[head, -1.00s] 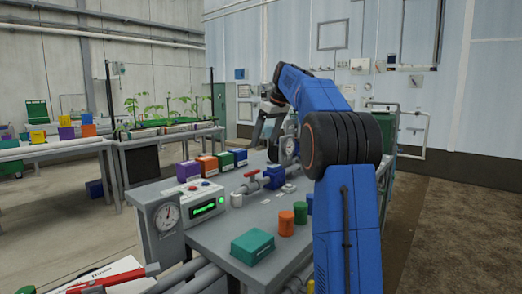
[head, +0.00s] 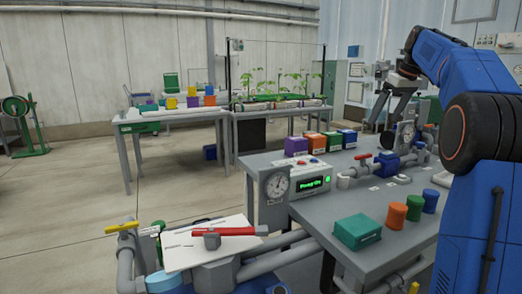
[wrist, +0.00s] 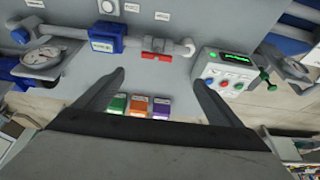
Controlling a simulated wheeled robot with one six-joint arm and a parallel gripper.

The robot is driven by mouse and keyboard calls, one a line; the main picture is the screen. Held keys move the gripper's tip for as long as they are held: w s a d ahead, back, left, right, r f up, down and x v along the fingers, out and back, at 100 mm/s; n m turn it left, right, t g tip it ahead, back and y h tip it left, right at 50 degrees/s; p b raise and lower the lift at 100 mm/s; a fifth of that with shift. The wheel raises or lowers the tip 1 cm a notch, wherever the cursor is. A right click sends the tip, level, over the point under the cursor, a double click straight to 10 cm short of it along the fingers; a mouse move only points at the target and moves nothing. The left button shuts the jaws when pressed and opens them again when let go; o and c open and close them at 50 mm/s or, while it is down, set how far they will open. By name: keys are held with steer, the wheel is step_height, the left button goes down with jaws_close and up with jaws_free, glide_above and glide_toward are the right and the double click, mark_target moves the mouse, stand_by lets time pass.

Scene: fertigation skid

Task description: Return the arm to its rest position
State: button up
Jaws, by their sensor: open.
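My blue arm (head: 475,100) stands at the right of the head view, bent over the grey skid table. My gripper (head: 388,108) hangs above the far part of the table. In the wrist view my gripper (wrist: 160,85) shows two dark fingers spread wide apart. Nothing is between them in their grip; the row of small coloured boxes on the table shows beyond and between the fingers, apart from them.
The table carries a pump display box (head: 308,181), a dial gauge (head: 277,184), a red-handled valve (head: 364,160), a teal box (head: 357,231) and orange (head: 396,215) and green (head: 414,207) cylinders. Open floor is at left.

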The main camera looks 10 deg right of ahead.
steer(key=s+a+f+m, duration=0.1)
steer(key=s+a+f, duration=0.2)
steer(key=s+a, duration=0.35)
steer(key=s+a+f+m+h, duration=0.1)
steer(key=s+a+f, duration=0.2)
steer(key=s+a, duration=0.35)
steer(key=s+a+f+m, duration=0.1)
steer(key=s+a+f, duration=0.3)
steer(key=s, duration=0.5)
steer(key=s+a+f, duration=0.3)
steer(key=s+f, duration=0.8)
steer(key=s+a+f+m, duration=0.1)
steer(key=s+a+f, duration=0.3)
steer(key=s+f, duration=0.6)
steer(key=shift+s+f+t+h, duration=0.3)
steer(key=shift+s+f, duration=0.1)
steer(key=shift+s, duration=0.6)
steer(key=shift+a, duration=0.1)
